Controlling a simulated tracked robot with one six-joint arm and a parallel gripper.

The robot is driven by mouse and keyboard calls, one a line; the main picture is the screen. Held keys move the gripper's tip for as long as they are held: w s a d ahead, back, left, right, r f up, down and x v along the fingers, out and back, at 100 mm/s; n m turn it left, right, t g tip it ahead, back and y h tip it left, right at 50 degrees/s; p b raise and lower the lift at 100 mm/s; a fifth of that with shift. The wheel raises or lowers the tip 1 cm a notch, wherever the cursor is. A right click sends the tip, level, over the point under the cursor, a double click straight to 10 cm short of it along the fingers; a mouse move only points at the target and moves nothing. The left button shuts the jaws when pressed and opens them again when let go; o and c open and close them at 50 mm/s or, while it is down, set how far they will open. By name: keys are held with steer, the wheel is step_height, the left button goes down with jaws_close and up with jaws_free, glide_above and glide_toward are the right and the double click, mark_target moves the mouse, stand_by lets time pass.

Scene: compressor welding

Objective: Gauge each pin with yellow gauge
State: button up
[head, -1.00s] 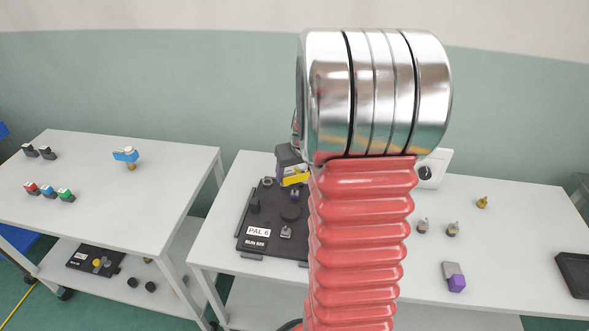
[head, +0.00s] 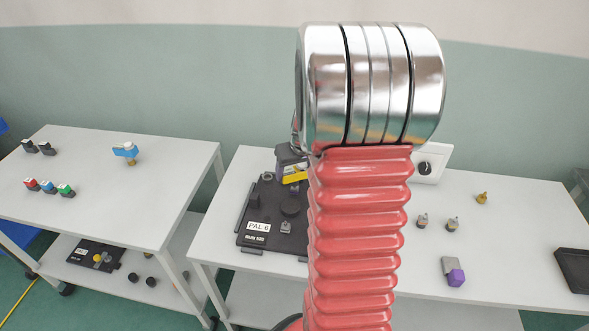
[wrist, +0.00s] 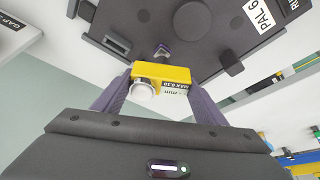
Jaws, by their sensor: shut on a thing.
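My gripper (wrist: 160,92) is shut on the yellow gauge (wrist: 160,73), a yellow block with a white label and a round pale part below it. In the head view the yellow gauge (head: 294,177) shows beside my arm, above the black pallet. The dark pallet (head: 262,240) labelled PAL 6 lies on the right table and carries several dark round and block parts. In the wrist view the pallet (wrist: 205,58) fills the top, with a small metallic part (wrist: 162,50) just beyond the gauge. I cannot tell whether the gauge touches it. My arm hides the pallet's right side.
On the right table stand two small grey pins (head: 452,225), a brass piece (head: 482,198), a grey and purple block (head: 454,271) and a black tray (head: 573,268). The left table (head: 110,185) holds several coloured blocks. A second black pallet (head: 88,254) lies on its lower shelf.

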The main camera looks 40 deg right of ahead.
steer(key=shift+f, duration=0.9)
steer(key=o, duration=1.5)
steer(key=v, duration=1.3)
steer(key=shift+s+r, duration=0.25)
steer(key=shift+r, duration=0.05)
